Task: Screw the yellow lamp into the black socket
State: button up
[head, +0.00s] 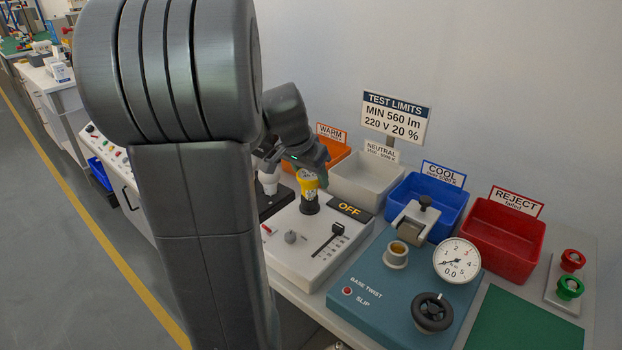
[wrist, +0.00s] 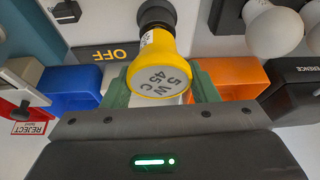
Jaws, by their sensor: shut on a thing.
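The yellow lamp (head: 308,184) stands upright at the black socket (head: 309,206) on the white test box. In the wrist view the lamp (wrist: 161,75) shows its round end marked "5 W 45 C", and the black socket (wrist: 156,14) lies just beyond its neck. The lamp's base meets the socket; how far it is threaded in is hidden. My gripper (wrist: 160,88) is shut on the lamp, with a green finger on each side of its yellow body. In the head view my gripper (head: 308,160) is partly hidden behind my arm.
The white test box (head: 290,262) has a slider, a knob and an "OFF" display (head: 349,209). Orange, grey, blue (head: 404,196) and red (head: 499,240) bins stand behind. A teal twist tester (head: 380,270) is to the right. White bulbs (wrist: 275,32) stand close by in the wrist view.

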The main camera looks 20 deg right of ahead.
jog(key=m, duration=0.2)
jog(key=m+g+b, duration=0.1)
jog(key=m, duration=0.1)
jog(key=shift+f+g, duration=0.15)
jog(key=shift+g, duration=0.15)
jog(key=m, duration=0.2)
jog(key=m+g, duration=0.1)
jog(key=m, duration=0.1)
jog(key=shift+s+a+g+h, duration=0.1)
jog(key=shift+s+g+h, duration=0.05)
jog(key=shift+g+h, duration=0.15)
jog(key=m+g, duration=0.1)
jog(key=m, duration=0.1)
jog(key=m+p, duration=0.1)
jog(key=m, duration=0.2)
jog(key=shift+s+g+y+p, duration=0.1)
jog(key=shift+g+y+p, duration=0.2)
jog(key=shift+g+y, duration=0.1)
jog(key=m, duration=0.1)
jog(key=m+p, duration=0.1)
jog(key=shift+r+m+g+y, duration=0.2)
jog(key=shift+m+g+y, duration=0.1)
jog(key=shift+g, duration=0.1)
jog(key=shift+s+f+m+y, duration=0.15)
jog(key=shift+m+y, duration=0.15)
jog(key=shift+m, duration=0.7)
jog(key=shift+g, duration=0.3)
jog(key=o, duration=0.9)
jog(key=shift+c, duration=0.2)
